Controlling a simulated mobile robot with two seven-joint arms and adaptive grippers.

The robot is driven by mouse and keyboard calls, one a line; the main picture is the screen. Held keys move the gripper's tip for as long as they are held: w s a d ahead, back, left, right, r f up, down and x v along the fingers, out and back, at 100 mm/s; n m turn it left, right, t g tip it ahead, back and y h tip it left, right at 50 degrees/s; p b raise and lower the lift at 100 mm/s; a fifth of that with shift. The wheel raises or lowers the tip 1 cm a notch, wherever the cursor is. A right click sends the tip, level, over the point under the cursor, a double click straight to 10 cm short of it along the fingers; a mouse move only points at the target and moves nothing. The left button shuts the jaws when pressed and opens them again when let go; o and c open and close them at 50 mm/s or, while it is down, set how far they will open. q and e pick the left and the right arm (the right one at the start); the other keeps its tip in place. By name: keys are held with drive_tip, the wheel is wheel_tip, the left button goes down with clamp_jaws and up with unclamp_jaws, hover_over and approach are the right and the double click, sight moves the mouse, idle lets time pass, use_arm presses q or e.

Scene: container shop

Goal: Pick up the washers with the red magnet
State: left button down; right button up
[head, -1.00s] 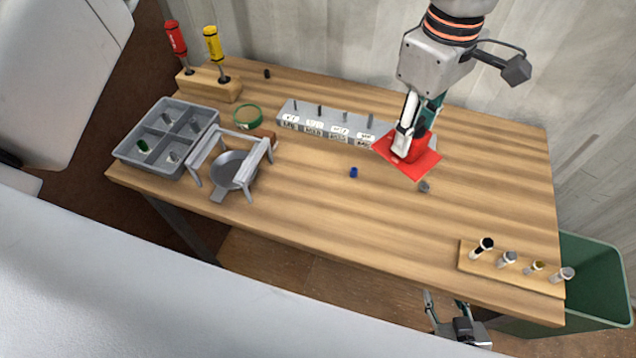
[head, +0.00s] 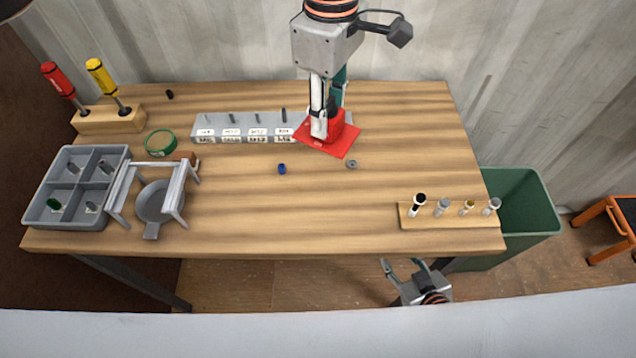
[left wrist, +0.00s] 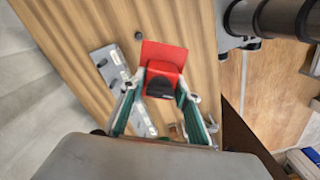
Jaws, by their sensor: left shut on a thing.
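My left gripper (head: 324,122) is shut on the red magnet (head: 337,127), a block with a flat square red plate below it. The plate is over the back middle of the table, beside the labelled grey peg block (head: 215,136); I cannot tell if it touches the table. In the left wrist view the magnet (left wrist: 165,58) sits between the fingers (left wrist: 160,95). A small grey ring (head: 351,164), perhaps a washer, lies just in front of the plate. Anything under the plate is hidden. My right gripper (head: 403,270) is open and empty, low before the table's front edge.
A blue piece (head: 282,169) lies mid-table. At left are a grey compartment tray (head: 66,184), a grey stand (head: 158,167), a green round dish (head: 160,142) and a screwdriver block (head: 108,120). A wooden rack (head: 450,218) is front right, by a green bin (head: 528,205).

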use_arm(q)
drive_tip(key=w+d, duration=0.5)
drive_tip(key=shift+d, duration=0.3)
drive_tip(key=shift+f+b, duration=2.25)
drive_tip(key=shift+f, duration=2.65)
drive_tip(key=shift+f, duration=0.1)
drive_tip(key=shift+f+b, duration=0.5)
drive_tip(key=shift+f, duration=0.5)
